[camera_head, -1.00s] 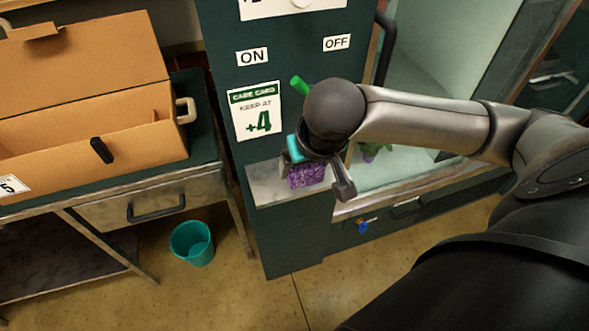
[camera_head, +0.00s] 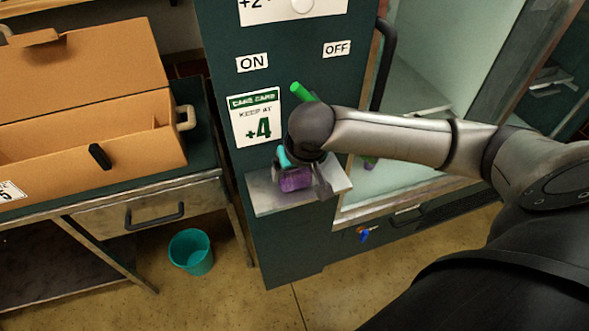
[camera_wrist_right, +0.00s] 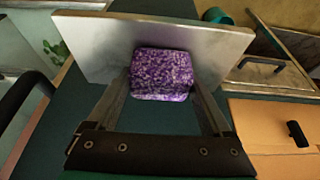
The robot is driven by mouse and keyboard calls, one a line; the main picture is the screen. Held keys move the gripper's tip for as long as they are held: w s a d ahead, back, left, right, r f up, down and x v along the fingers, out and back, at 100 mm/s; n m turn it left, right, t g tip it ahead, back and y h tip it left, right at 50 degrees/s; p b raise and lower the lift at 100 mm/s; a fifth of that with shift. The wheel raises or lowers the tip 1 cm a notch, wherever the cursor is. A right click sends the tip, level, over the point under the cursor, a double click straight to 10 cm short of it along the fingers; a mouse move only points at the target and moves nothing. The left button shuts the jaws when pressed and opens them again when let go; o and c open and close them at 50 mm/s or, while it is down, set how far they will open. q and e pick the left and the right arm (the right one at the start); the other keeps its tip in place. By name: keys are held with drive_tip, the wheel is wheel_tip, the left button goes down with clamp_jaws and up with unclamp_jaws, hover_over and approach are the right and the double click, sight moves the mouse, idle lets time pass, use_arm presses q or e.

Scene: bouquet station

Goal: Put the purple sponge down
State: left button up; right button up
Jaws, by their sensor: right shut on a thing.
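The purple speckled sponge (camera_head: 295,181) is in my right gripper (camera_head: 298,178), over the small grey metal shelf (camera_head: 262,196) on the front of the dark green cabinet. In the right wrist view the sponge (camera_wrist_right: 162,73) sits between the two fingers of the right gripper (camera_wrist_right: 162,92), with the shelf (camera_wrist_right: 105,42) just behind it. I cannot tell whether the sponge touches the shelf. My left gripper is not in view.
A care card (camera_head: 256,119) is on the cabinet above the shelf. An open glass-fronted compartment (camera_head: 420,100) is at right. A cardboard box (camera_head: 90,120) stands on the table at left. A teal bucket (camera_head: 191,251) is on the floor.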

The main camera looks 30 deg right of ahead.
drive_tip(key=o, duration=1)
drive_tip(key=shift+c, duration=0.2)
drive_tip(key=shift+f+b, duration=0.15)
drive_tip(key=shift+b, duration=0.25)
drive_tip(key=s+p+v, duration=0.1)
drive_tip(key=p+v, duration=0.3)
drive_tip(key=v, duration=1.1)
drive_tip(key=shift+f, duration=0.1)
